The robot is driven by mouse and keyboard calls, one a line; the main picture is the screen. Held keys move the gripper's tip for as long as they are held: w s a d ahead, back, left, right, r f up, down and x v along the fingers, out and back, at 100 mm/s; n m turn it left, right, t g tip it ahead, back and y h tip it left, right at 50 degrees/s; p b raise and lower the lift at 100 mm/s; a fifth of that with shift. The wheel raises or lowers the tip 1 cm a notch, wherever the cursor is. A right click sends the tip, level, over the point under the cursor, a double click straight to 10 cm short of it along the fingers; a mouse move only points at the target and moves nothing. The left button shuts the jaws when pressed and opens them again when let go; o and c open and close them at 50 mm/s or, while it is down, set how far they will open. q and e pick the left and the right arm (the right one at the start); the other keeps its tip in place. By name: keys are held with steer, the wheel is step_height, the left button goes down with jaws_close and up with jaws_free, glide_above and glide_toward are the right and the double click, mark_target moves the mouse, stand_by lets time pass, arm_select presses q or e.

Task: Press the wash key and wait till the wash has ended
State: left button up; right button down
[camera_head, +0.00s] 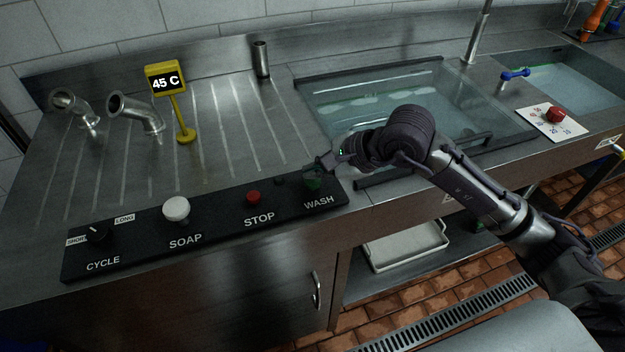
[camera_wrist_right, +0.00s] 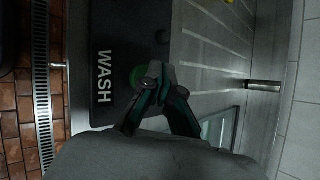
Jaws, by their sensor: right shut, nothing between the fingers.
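The green wash key (camera_head: 312,184) sits at the right end of the black control panel (camera_head: 215,220), above the label WASH. My right gripper (camera_head: 308,172) is at the key and partly covers it. Its fingers are shut with nothing between them. In the right wrist view the fingertips (camera_wrist_right: 163,72) lie over one side of the green key (camera_wrist_right: 138,76). I cannot tell whether they touch it or how far down the key is. The glass-topped basin (camera_head: 405,100) is behind my right arm. My left gripper is not in view.
The panel also carries a red STOP key (camera_head: 253,197), a white SOAP knob (camera_head: 176,209) and a black CYCLE dial (camera_head: 97,233). A yellow display (camera_head: 166,79) reads 45 C. Two metal pipe ends (camera_head: 136,111) stand at the left. The ribbed drainboard is otherwise mostly clear.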

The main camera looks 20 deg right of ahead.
mark_target(316, 181)
steer(key=shift+f+b, duration=0.55)
steer(key=shift+b, duration=0.1)
stand_by(0.8)
steer(key=shift+r, duration=0.15)
steer(key=shift+r+p, duration=0.4)
steer(key=shift+r, duration=0.4)
steer(key=shift+r+p, duration=1.35)
steer(key=shift+r, duration=1.25)
steer(key=shift+f, duration=0.1)
